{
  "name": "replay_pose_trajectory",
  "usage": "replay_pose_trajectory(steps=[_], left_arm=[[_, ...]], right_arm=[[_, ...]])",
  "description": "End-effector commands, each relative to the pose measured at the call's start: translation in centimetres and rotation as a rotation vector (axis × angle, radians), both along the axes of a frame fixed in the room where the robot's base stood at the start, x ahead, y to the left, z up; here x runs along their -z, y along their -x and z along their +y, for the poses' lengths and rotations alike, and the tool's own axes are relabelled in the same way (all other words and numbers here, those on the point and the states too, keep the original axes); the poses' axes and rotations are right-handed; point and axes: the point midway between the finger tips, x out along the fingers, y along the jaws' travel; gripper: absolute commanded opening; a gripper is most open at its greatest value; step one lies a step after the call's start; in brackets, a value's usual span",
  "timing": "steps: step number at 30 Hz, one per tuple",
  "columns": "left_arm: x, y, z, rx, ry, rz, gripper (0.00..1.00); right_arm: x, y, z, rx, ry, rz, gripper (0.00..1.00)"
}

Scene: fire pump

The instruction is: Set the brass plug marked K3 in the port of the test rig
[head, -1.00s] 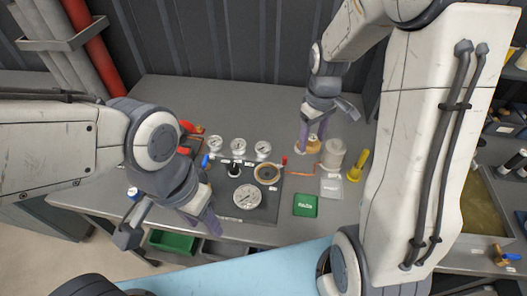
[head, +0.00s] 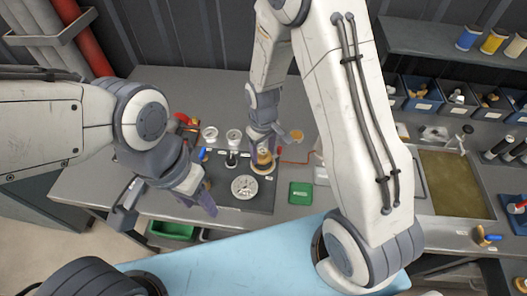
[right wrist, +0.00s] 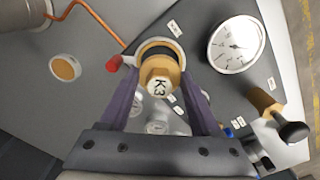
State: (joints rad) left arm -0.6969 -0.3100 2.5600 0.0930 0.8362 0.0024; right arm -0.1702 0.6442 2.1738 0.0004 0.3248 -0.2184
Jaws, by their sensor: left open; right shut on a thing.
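The brass plug marked K3 (right wrist: 160,85) is between the fingers of my right gripper (right wrist: 165,95), which is shut on it; its hexagonal, marked face points at the right wrist camera. The plug overlaps the port (right wrist: 160,44), a round brass-rimmed opening in the dark test rig (head: 228,192). I cannot tell whether it touches the port or is inside it. In the head view my right gripper (head: 264,150) is over the port (head: 264,166), at the rig's right side. My left gripper (head: 165,212) is open and empty at the rig's left front.
Several gauges sit on the rig, including a large one (right wrist: 236,44). A tan disc (right wrist: 65,67) lies behind right on the bench in the head view.

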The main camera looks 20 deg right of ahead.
Motion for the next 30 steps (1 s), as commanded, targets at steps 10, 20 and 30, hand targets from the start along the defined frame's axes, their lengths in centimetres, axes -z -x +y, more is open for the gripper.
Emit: replay_pose_trajectory(steps=[10, 20, 30], left_arm=[[-0.5, 0.0, 0.0, 0.0, 0.0, 0.0, 0.5], [0.2, 0.0, 0.0, 0.0, 0.0, 0.0, 0.5], [0.4, 0.0, 0.0, 0.0, 0.0, 0.0, 0.5]], right_arm=[[1.4, -0.1, 0.0, -0.001, 0.0, -0.003, 0.0], [2.3, -0.1, 0.0, -0.001, -0.001, -0.002, 0.0], [2.7, 0.0, 0.0, -0.001, 0.0, -0.001, 0.94]])
